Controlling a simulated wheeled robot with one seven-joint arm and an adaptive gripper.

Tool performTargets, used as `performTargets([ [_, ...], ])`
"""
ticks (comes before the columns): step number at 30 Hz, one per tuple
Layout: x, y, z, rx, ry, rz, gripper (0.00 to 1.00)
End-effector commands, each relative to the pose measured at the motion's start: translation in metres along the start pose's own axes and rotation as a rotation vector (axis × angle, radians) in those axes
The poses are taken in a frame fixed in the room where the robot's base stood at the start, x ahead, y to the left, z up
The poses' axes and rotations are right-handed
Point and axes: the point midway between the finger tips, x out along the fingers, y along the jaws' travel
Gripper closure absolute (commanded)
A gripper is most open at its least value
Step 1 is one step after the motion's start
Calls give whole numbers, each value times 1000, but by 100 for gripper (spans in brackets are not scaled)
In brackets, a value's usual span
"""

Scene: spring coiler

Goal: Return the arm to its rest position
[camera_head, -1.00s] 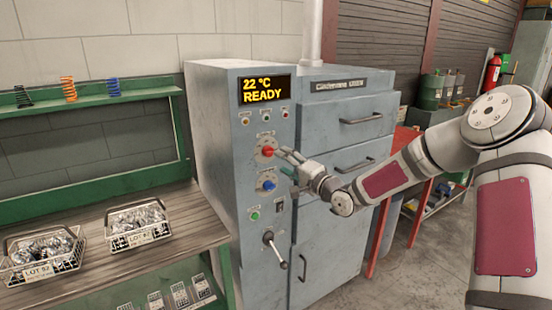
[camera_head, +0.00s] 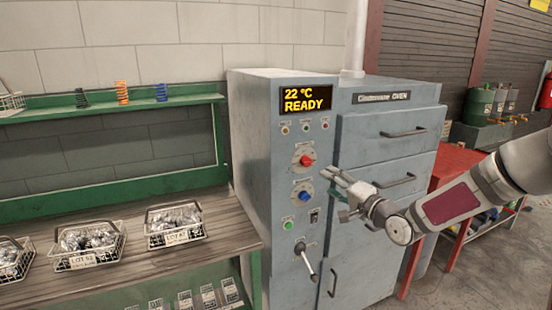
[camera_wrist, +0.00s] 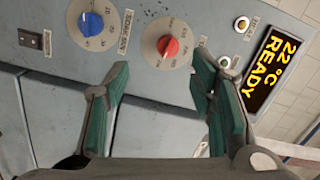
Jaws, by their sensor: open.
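My gripper (camera_head: 343,184) is raised in front of the grey oven's control panel, beside the red knob (camera_head: 306,161) and the blue knob (camera_head: 304,196). In the wrist view, the gripper (camera_wrist: 165,85) shows two green-padded fingers spread apart with nothing between them. The red knob (camera_wrist: 172,46) lies beyond the gap and the blue knob (camera_wrist: 91,23) beyond the left finger. I cannot tell from these views whether a finger touches the panel. My arm (camera_head: 450,203) reaches in from the right.
The oven (camera_head: 255,180) has a display (camera_head: 305,99) reading 22 °C READY and a lever (camera_head: 306,262) low on its panel. A wooden bench (camera_head: 225,235) with wire baskets (camera_head: 175,238) stands left. A red table (camera_head: 455,165) stands right of the oven.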

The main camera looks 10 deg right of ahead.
Motion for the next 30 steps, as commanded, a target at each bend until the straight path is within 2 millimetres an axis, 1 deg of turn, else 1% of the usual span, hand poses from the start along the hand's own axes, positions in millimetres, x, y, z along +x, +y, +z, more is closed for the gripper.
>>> performTargets([
  [1,1,-2,8,-52,-18,44,50],
  [4,-1,0,22,-186,-55,175,50],
  [7,-12,1,32,-339,-92,323,50],
  [11,-36,-5,38,-520,-131,502,50],
  [14,-60,-16,41,-641,-156,626,50],
  [18,-101,-38,45,-776,-190,783,50],
  [20,-121,-48,48,-820,-205,844,50],
  [21,-135,-56,51,-846,-217,881,50],
  [23,-157,-67,56,-877,-236,932,50],
  [24,-171,-74,60,-894,-251,962,50],
  [26,-194,-84,68,-913,-276,1002,50],
  [27,-210,-90,74,-921,-295,1026,50],
  [29,-232,-100,84,-930,-327,1051,50],
  [30,-248,-105,92,-932,-352,1065,50],
])
